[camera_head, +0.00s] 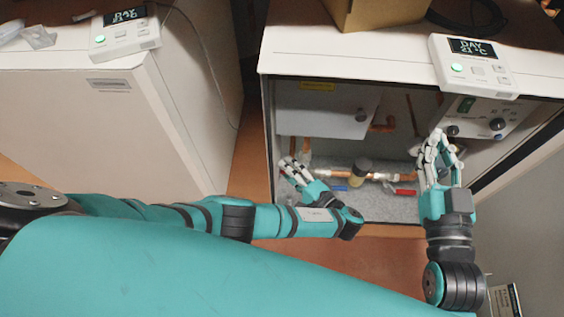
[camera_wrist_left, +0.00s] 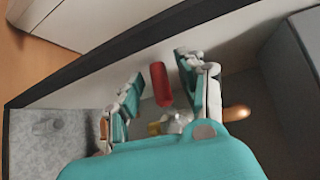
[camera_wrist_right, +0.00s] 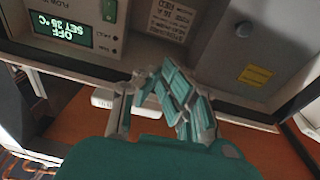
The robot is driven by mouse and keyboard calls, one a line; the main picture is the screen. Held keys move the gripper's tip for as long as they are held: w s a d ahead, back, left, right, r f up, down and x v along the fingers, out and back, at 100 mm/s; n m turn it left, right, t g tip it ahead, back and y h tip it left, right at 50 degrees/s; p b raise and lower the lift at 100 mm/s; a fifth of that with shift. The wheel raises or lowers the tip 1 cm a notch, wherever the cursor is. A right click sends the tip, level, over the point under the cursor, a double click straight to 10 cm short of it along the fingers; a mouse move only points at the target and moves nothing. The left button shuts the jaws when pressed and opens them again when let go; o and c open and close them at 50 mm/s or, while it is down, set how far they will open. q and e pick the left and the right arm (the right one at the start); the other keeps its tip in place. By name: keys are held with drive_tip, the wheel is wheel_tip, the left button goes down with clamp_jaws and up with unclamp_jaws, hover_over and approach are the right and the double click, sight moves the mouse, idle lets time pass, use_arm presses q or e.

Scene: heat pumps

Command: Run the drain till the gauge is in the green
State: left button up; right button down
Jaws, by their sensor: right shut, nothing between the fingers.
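The right cabinet (camera_head: 340,62) is open at the front and shows copper pipes (camera_head: 380,176) inside. A blue lever (camera_head: 338,187) and a red lever (camera_head: 405,191) sit low on the pipes. A dark round fitting (camera_head: 361,167) stands between them; I cannot tell whether it is the gauge, and no green zone is readable. My left gripper (camera_head: 294,170) is open, inside the cabinet left of the blue lever. In the left wrist view a red lever (camera_wrist_left: 160,84) shows between its fingers, no contact visible. My right gripper (camera_head: 438,148) is shut and empty before the control panel (camera_head: 490,122).
A grey box (camera_head: 325,110) fills the cabinet's upper left. The panel display (camera_wrist_right: 62,30) reads OFF, SET 25 °C. A thermostat (camera_head: 472,68) and a cardboard box (camera_head: 375,12) sit on top. A closed cabinet (camera_head: 85,120) stands left, with floor (camera_head: 250,120) between.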

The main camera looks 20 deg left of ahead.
drive_tip(key=shift+a, duration=0.1)
use_arm(q)
drive_tip(key=shift+c, duration=0.5)
use_arm(e)
drive_tip(key=shift+r, duration=0.1)
use_arm(q)
clamp_jaws()
